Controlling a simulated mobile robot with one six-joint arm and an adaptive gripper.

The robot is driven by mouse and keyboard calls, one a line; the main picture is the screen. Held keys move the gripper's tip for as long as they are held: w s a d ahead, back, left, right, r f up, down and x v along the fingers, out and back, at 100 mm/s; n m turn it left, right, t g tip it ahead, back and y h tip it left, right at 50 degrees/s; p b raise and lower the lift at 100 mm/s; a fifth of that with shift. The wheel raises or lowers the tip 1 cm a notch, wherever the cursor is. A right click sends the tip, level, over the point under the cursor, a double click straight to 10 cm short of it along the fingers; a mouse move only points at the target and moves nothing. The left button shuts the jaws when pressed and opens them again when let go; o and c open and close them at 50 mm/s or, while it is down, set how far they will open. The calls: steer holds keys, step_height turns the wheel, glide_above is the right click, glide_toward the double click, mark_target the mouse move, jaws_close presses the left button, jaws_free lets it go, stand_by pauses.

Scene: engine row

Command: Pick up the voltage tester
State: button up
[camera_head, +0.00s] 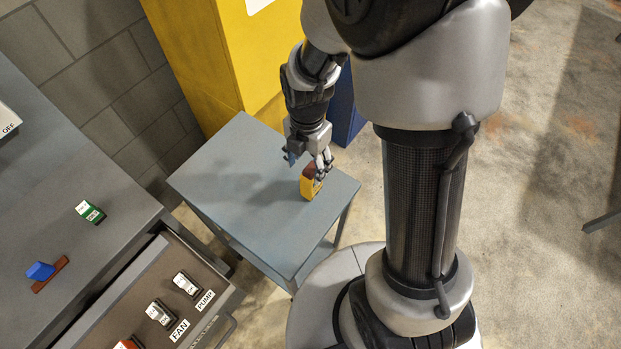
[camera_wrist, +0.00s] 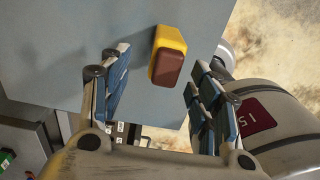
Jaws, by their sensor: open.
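A yellow device with a brown top, which looks like the voltage tester (camera_head: 308,187), stands near the right edge of the grey-blue table (camera_head: 215,179). In the wrist view the tester (camera_wrist: 168,55) shows its brown end towards the camera, with yellow sides beyond it. My gripper (camera_head: 308,165) is above and close to the tester, pointing down. In the wrist view my gripper (camera_wrist: 157,95) has its blue-padded fingers wide apart and nothing between them. The tester appears just ahead of the gap, nearer the right finger; contact cannot be made out.
A yellow cabinet (camera_head: 225,55) stands behind the table. The table's left part is clear.

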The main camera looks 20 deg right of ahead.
mark_target(309, 190)
step_height(309, 190, down, 3)
steer(key=shift+r, duration=0.2)
steer(key=f+b, duration=0.1)
steer(key=f, duration=0.2)
steer(key=f+b, duration=0.1)
steer(key=f, duration=0.1)
steer(key=shift+s+d+f+b, duration=0.15)
steer(key=shift+d+b, duration=0.2)
steer(key=shift+d, duration=0.05)
steer(key=shift+c, duration=0.6)
steer(key=c, duration=1.2)
steer(key=shift+o, duration=0.2)
